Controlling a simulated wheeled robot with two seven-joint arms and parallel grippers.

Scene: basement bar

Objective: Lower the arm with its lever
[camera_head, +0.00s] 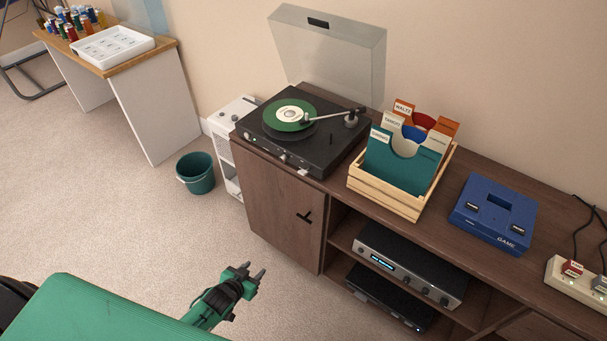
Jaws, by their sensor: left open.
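A black turntable (332,152) with a raised clear lid (340,55) sits on the left end of the brown cabinet. A green record (280,110) with a pale label lies on its platter. The tonearm (335,115) runs from its pivot at the right, and its head is over the record. I cannot tell whether the needle touches the record. A small dark upright piece (331,139), perhaps the lever, stands at the right of the deck. My left gripper (255,270) is open and empty, in front of the cabinet and well short of the turntable. My right gripper is out of view.
A wooden crate (385,203) of record sleeves stands right of the turntable, then a blue game console (495,216) and a power strip (578,285). A teal bin (196,174) stands on the carpet at left. The floor before the cabinet door is clear.

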